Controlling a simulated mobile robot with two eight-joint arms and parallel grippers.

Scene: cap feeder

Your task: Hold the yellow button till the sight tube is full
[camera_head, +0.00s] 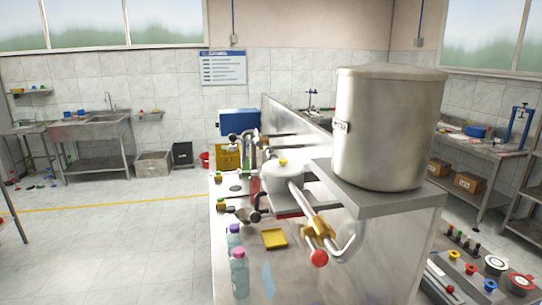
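A round yellow button (453,255) sits on the control panel at the lower right, beside a red button (471,269) and a blue one (489,284). A slim upright tube with red in it (255,182) stands beside the white bowl feeder (278,176); I cannot tell whether it is the sight tube, or its level. Neither of my grippers shows in the head view, and nothing is seen touching the yellow button.
A large steel drum (388,128) stands on a raised shelf (385,203). A pipe with a red ball handle (319,258) juts out below it. Two capped bottles (239,274) and a yellow tray (274,238) are on the bench. The floor (120,240) at left is mostly open.

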